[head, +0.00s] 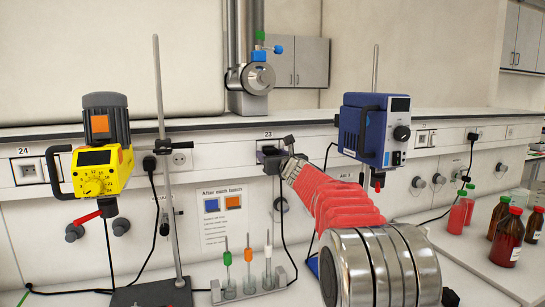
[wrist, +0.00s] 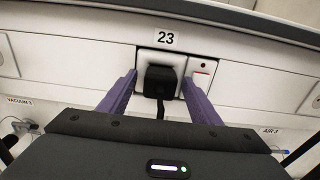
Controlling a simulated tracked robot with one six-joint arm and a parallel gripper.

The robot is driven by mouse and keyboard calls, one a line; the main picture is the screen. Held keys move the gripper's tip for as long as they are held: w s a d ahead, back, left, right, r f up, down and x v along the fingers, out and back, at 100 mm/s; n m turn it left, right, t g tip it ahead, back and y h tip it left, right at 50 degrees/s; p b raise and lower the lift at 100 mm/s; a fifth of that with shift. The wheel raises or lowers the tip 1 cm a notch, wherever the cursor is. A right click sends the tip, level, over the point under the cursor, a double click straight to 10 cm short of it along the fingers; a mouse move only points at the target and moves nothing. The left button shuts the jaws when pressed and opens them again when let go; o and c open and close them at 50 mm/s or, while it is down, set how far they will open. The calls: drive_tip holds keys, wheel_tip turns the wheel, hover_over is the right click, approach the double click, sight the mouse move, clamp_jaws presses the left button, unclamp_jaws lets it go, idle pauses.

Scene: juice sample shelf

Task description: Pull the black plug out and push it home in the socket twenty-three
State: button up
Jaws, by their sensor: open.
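A black plug (wrist: 160,82) sits in the socket marked 23 (wrist: 145,57), with its cable hanging below. My gripper (wrist: 158,88) is open, one purple finger on each side of the plug, with visible gaps between the fingers and the plug. In the head view my gripper (head: 268,155) is at the wall trunking, under the label 23 (head: 268,134), and largely hides the plug there. How deep the plug sits cannot be told.
A switch with a red mark (wrist: 201,78) is right of the plug. A yellow stirrer (head: 95,165) and another black plug (head: 149,162) are at left. A blue stirrer (head: 372,128) stands close right of my arm.

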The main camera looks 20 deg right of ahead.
drive_tip(key=shift+s, duration=0.15)
drive_tip(key=s, duration=1.3)
drive_tip(key=shift+s, duration=0.25)
idle(0.6)
drive_tip(key=s+d+f+m+g+h, duration=0.35)
drive_tip(key=d+f+m, duration=0.25)
drive_tip(key=f+m, duration=0.5)
drive_tip(key=s+f+m+g+h, duration=0.2)
drive_tip(key=s+f+m+g, duration=0.25)
drive_tip(key=s+m, duration=0.6)
drive_tip(key=s+a+f+m+g+y, duration=0.1)
drive_tip(key=s+a+f+m, duration=0.2)
drive_tip(key=s+a, duration=0.4)
drive_tip(key=s+a+f+m+g+y, duration=0.2)
drive_tip(key=s+a+m, duration=0.4)
drive_tip(key=s, duration=0.5)
drive_tip(key=s+a+f+m+g+y, duration=0.1)
drive_tip(key=s+a+f+m, duration=0.3)
drive_tip(key=s+a, duration=0.5)
drive_tip(key=shift+s+a+f+m+y, duration=0.3)
drive_tip(key=shift+s+m+y, duration=0.25)
drive_tip(key=shift+m+y, duration=0.2)
